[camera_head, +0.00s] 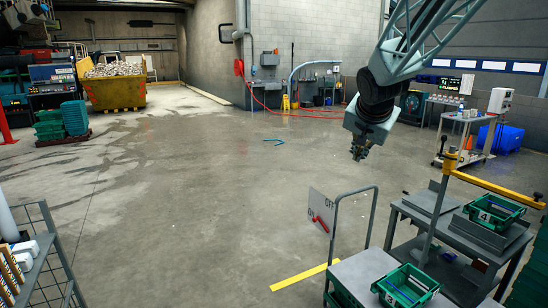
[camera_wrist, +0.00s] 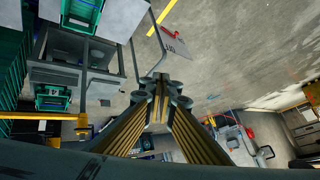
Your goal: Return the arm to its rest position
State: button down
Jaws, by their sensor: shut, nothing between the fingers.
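My arm reaches down from the top right in the head view. My gripper (camera_head: 360,152) hangs at its end over open floor, beyond the trolley and the workbench, with nothing in it. In the wrist view my gripper (camera_wrist: 160,98) shows from behind, with its fingers together and empty. It touches nothing that I can see.
A workbench (camera_head: 450,232) at the right holds another green crate (camera_head: 494,212) beside a yellow-armed post (camera_head: 490,185). The floor left of centre is clear.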

jog(key=s+a+r+n+g+b, duration=0.2)
jog(key=s+n, duration=0.1)
jog(key=s, duration=2.6)
jog(key=s+a+f+n+b, duration=0.1)
jog(key=s+f, duration=0.2)
jog(key=s, duration=0.7)
jog(key=s+a+f+n+g+y, duration=0.1)
jog(key=s+a+f+n, duration=0.1)
jog(key=s, duration=0.8)
jog(key=s+a+f+n+g+b, duration=0.1)
jog(key=s+f, duration=0.2)
jog(key=s, duration=0.6)
jog(key=shift+s+a+f+n+y+b, duration=0.25)
jog(key=shift+s+f+n+y+b, duration=0.05)
jog(key=shift+s+f+b, duration=0.1)
jog(key=shift+d+r, duration=0.1)
jog(key=shift+d, duration=0.05)
